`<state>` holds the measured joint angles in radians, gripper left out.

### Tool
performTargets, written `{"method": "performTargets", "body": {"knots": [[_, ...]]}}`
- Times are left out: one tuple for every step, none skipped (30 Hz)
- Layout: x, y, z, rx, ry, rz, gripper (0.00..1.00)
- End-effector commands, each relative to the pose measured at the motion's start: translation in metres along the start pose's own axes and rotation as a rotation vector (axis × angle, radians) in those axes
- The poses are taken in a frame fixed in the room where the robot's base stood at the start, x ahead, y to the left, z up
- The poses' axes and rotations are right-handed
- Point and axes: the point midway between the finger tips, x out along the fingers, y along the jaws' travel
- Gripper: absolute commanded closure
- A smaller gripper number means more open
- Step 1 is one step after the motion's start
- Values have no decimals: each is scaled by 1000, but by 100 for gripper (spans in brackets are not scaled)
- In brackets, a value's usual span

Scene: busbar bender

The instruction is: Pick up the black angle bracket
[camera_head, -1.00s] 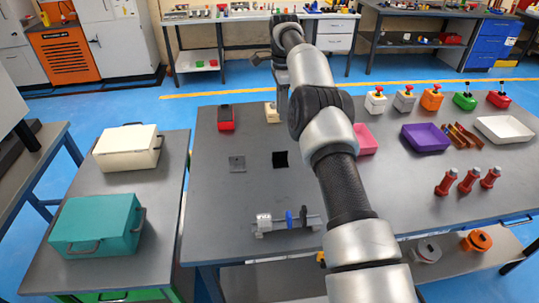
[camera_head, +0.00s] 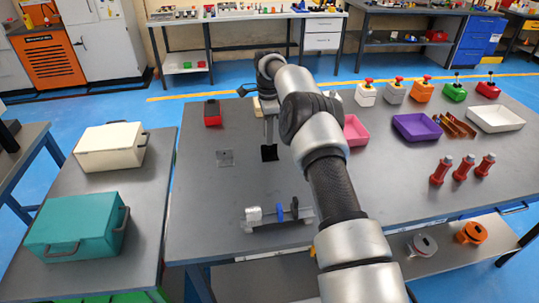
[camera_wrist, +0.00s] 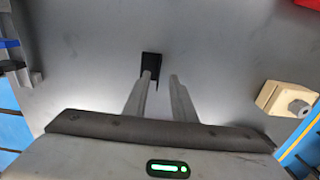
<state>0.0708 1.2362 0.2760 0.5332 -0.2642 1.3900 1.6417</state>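In the wrist view the bracket (camera_wrist: 151,60) is a small dark piece just beyond my fingertips. My gripper (camera_head: 268,138) points down above the bracket in the head view. In the wrist view its two fingers (camera_wrist: 160,75) are apart with nothing between them. The left fingertip overlaps the bracket's lower edge in that view. I cannot tell the exact height left between the fingertips and the bracket.
A red box (camera_head: 213,113) and a beige block (camera_wrist: 288,99) stand behind the bracket. A bending fixture (camera_head: 278,213) with blue and black discs stands in front. Bench around the bracket is mostly clear.

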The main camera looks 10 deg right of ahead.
Motion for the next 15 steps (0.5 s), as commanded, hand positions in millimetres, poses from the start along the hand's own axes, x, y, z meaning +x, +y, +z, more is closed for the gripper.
{"method": "performTargets", "body": {"knots": [[5,1,0,0,0,2,76],[8,1,-1,0,0,2,76],[13,2,-1,-1,0,3,76],[18,2,-2,-1,1,4,76],[22,2,-2,-1,0,4,76],[29,3,-2,-1,-1,4,76],[34,3,-2,-1,-1,5,76],[38,3,-3,-1,0,4,76],[43,2,-3,0,0,2,76],[46,2,-3,0,0,2,76],[48,2,-2,1,0,1,76],[50,2,-2,1,0,0,76],[50,2,-2,1,0,0,76],[50,2,-2,1,0,0,76],[50,2,-2,0,0,-1,76]]}}
